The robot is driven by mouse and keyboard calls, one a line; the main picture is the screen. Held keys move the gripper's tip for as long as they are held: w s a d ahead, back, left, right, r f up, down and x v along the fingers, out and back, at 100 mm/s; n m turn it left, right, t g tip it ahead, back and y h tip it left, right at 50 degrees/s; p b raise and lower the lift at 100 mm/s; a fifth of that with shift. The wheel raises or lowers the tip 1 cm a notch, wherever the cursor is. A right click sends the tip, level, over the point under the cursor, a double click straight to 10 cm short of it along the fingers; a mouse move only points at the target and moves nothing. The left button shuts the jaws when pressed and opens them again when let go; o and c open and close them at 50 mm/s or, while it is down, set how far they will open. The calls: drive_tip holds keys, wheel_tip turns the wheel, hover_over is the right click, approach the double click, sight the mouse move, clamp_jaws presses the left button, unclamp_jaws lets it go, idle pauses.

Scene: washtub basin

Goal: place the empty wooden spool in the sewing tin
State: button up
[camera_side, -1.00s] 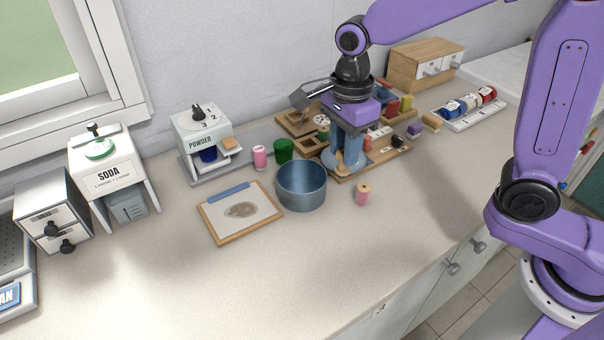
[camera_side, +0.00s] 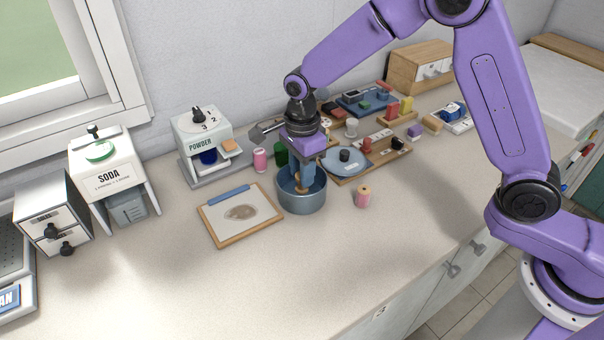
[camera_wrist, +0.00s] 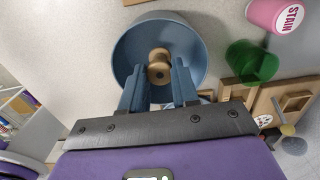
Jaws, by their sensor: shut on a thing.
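The bare wooden spool (camera_wrist: 158,68) is held between the two blue fingers of my gripper (camera_wrist: 159,82). In the wrist view it shows against the inside of the round blue tin (camera_wrist: 190,35). In the side view my gripper (camera_side: 302,185) reaches down into the mouth of this open tin (camera_side: 302,203), with the spool low between the fingers, partly hidden. I cannot tell whether the spool touches the tin's floor. A second spool, wound with pink thread (camera_side: 363,197), stands on the counter to the right of the tin.
A clipboard (camera_side: 215,228) lies left of the tin. A pink cup (camera_side: 260,160) and a green cup (camera_side: 281,152) stand behind it. A round blue-grey lid with a black knob (camera_side: 345,157) lies on a wooden board behind right. The front counter is clear.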

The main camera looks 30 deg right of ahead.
drive_tip(key=shift+f, duration=0.75)
drive_tip(key=shift+f, duration=0.2)
drive_tip(key=o, duration=1)
drive_tip(key=shift+r, duration=0.15)
wheel_tip(320, 180, up, 12)
drive_tip(key=shift+r, duration=0.1)
